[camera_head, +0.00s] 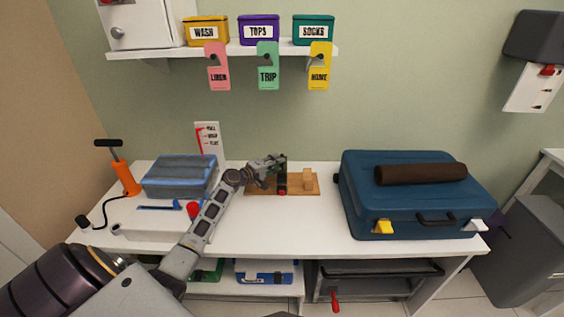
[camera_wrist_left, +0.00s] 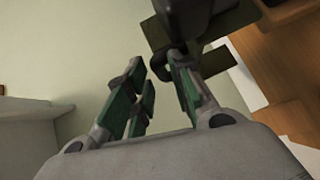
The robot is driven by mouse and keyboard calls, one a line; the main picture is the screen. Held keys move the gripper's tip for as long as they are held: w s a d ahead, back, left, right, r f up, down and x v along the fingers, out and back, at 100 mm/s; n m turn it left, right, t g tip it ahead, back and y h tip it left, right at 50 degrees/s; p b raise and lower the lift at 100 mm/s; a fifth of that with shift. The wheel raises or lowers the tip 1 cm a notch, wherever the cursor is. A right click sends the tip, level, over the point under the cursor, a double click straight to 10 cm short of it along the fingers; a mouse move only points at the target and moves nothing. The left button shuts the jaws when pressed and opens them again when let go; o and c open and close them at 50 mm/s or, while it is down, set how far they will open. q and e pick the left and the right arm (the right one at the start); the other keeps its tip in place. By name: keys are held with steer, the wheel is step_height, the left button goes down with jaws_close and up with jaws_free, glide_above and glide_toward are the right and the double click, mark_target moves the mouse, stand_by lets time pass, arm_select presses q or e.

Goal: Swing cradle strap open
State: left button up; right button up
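A small wooden board (camera_head: 261,190) lies on the white table in the head view. A dark upright piece (camera_head: 282,179) with a red end stands on it, and a light wooden block (camera_head: 308,180) sits to its right. I cannot tell which part is the cradle strap. My left gripper (camera_head: 273,163) is at the upper left of the dark piece; contact is unclear. A dark part (camera_wrist_left: 190,22) is close to the fingertips, partly cut off. My right gripper is not in view.
A blue suitcase (camera_head: 370,216) with a brown roll (camera_head: 421,173) on top stands right of the board. Door hangers (camera_head: 268,66) hang from the shelf above. The table front is clear.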

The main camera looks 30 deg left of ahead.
arm_select(q)
steer(key=shift+x, duration=1.7)
steer(key=shift+c, duration=0.4)
jaws_close()
